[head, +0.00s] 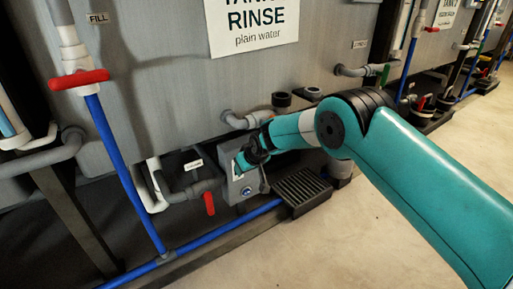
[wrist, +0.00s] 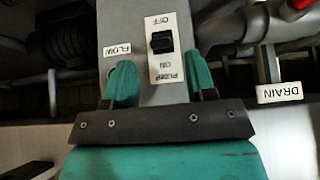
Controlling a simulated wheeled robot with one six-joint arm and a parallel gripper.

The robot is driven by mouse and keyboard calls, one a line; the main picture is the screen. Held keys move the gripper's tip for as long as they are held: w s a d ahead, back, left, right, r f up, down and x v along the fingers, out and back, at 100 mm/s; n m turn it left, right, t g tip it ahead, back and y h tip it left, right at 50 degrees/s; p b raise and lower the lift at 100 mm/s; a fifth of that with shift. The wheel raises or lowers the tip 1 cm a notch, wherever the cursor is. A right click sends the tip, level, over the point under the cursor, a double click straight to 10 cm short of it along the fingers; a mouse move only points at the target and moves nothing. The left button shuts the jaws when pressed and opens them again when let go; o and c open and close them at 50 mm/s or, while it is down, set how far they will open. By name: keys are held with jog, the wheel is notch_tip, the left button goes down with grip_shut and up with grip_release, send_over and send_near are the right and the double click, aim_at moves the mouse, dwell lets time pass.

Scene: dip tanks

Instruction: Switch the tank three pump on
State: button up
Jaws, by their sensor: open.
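The grey pump box (head: 229,176) stands low against the rinse tank, whose sign (head: 252,26) has its number cut off at the top. The wrist view shows the box's white label plate with OFF at the far end, and PUMP and ON at the near end. The black switch (wrist: 161,41) sits on this plate nearer the OFF end. My gripper (wrist: 162,82) is open, its teal fingers on either side of the plate's near end, with nothing between them. I cannot tell whether the fingers touch the box. My gripper and arm partly hide the box in the head view.
A red-handled drain valve (head: 209,203) is left of the box, and its DRAIN tag (wrist: 280,93) shows at the wrist view's right. A FLOW label (wrist: 117,49) is beside the switch plate. A black grate (head: 300,187) and blue pipe (head: 262,208) lie close by. The floor at right is clear.

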jog(key=p+v, duration=0.4)
jog(key=v, duration=0.9)
jog(key=shift+p, duration=0.35)
jog(key=shift+f, duration=0.15)
jog(key=s+d+r+g+p, duration=0.1)
jog(key=s+d+r, duration=0.2)
jog(key=s+r, duration=0.5)
jog(key=s+d+r+g, duration=0.1)
jog(key=s+d+r, duration=0.35)
jog(key=r, duration=0.45)
jog(key=s+d+r+g+p, duration=0.1)
jog(key=s+d+r, duration=0.15)
jog(key=s, duration=0.65)
jog(key=s+d+r+g, duration=0.1)
jog(key=s+d+r, duration=0.15)
jog(key=s, duration=0.55)
jog(key=s+d+r+g+p, duration=0.1)
jog(key=s+d+r, duration=0.15)
jog(key=s, duration=0.65)
notch_tip(320, 180, up, 38)
jog(key=p, duration=3.7)
jog(key=shift+w+y+p, duration=0.25)
jog(key=shift+y+p, duration=0.05)
jog(key=shift+p, duration=0.1)
jog(key=shift+a, duration=0.15)
